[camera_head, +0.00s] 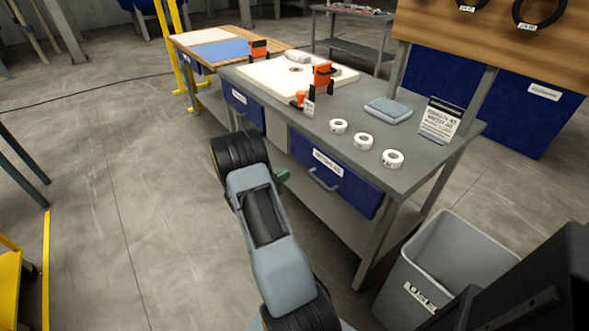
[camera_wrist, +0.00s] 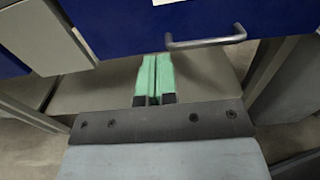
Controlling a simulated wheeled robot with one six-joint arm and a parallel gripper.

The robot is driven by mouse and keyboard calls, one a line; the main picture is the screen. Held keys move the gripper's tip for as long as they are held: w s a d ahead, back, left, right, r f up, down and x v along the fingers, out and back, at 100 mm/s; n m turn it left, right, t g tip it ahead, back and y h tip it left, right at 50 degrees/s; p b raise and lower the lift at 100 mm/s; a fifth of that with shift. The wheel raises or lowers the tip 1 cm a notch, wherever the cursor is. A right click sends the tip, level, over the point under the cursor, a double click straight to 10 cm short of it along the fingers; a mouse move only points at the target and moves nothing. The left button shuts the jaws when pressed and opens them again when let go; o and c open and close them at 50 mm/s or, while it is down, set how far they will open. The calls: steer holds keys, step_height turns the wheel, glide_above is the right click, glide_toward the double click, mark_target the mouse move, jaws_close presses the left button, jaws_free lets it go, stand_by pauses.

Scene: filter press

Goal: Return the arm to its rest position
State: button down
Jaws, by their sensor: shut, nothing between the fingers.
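My arm shows in the head view, grey with black joints, rising from the bottom middle beside the workbench (camera_head: 407,170). My gripper (camera_wrist: 155,75) shows in the wrist view as two green fingers pressed together, shut with nothing between them. In that view it is over the grey lower shelf (camera_wrist: 215,80), below the blue drawer's metal handle (camera_wrist: 205,42). In the head view only a small green bit of it shows at the right of the arm, in front of the bench's drawers; the rest is hidden by my arm.
The blue drawer (camera_head: 348,187) with a handle is close to the right of my arm. A grey bin (camera_head: 455,250) stands at lower right. White rolls (camera_head: 362,142) and an orange clamp (camera_head: 323,74) sit on the bench.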

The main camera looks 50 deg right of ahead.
steer(key=s+a+f+m+g+y, duration=0.3)
steer(key=s+a+f+m+y, duration=0.1)
steer(key=s+a+m+y, duration=0.1)
steer(key=s+a+r+m+y+p, duration=0.3)
steer(key=a+r+m+y+p, duration=0.15)
steer(key=a, duration=0.25)
steer(key=a+r+m+t+y+p, duration=0.2)
steer(key=a+r+t+p, duration=0.1)
steer(key=a+r, duration=0.5)
steer(key=s+a+r+m+t+y+p, duration=0.1)
steer(key=a+r+t+y+p, duration=0.2)
steer(key=r, duration=1)
steer(key=a+r+m+t+y+p, duration=0.2)
steer(key=a+r+t+p, duration=0.3)
steer(key=a+r+p, duration=0.3)
steer(key=a+r+y, duration=0.1)
steer(key=a+r, duration=0.2)
steer(key=a, duration=0.1)
steer(key=shift+s+a+m, duration=0.3)
steer(key=shift+s+m, duration=0.05)
steer(key=shift+s, duration=0.05)
steer(key=shift+r, duration=0.1)
